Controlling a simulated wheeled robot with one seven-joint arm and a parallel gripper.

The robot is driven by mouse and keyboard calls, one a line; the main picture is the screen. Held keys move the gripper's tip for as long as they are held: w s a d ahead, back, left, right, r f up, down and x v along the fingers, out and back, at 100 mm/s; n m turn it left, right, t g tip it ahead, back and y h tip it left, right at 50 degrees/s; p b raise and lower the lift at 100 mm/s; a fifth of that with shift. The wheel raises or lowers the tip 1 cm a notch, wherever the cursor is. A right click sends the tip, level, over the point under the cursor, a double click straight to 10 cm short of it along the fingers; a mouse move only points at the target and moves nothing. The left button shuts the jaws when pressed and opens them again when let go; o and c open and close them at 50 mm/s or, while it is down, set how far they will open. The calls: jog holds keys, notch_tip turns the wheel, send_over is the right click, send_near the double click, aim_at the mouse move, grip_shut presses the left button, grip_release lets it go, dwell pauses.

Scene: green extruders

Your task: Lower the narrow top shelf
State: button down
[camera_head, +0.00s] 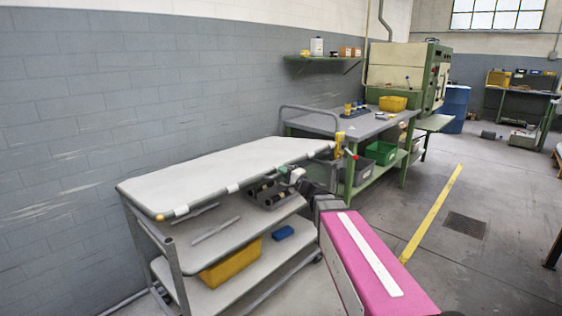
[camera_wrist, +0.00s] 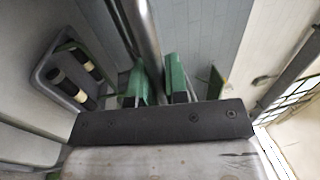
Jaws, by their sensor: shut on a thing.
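The narrow top shelf (camera_head: 215,172) is a pale grey board with a metal rail along its front edge, on a trolley by the wall. I cannot tell whether it tilts. My gripper (camera_head: 285,169) is at the right part of that front rail, with green fingers. In the wrist view, the gripper (camera_wrist: 158,80) has its fingers on either side of a round metal bar (camera_wrist: 142,30), which looks like the shelf's rail, and is shut on it. The contact itself is partly hidden by the fingers.
Below the shelf, the trolley's middle tier holds a grey tray (camera_head: 270,194) with dark cylinders. The bottom tier holds a yellow bin (camera_head: 232,263) and a blue box (camera_head: 283,233). A green workbench (camera_head: 372,123) stands close behind on the right. Open floor (camera_head: 482,180) lies to the right.

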notch_tip(320, 180, down, 8)
jog(key=shift+w, duration=0.2)
jog(key=shift+a, duration=0.1)
dwell(0.5)
jog(key=c, duration=1.4)
grip_release()
jog(key=v, duration=1)
jog(key=shift+s+d, duration=0.25)
jog(key=shift+d, duration=0.05)
jog(key=shift+a+f, duration=0.1)
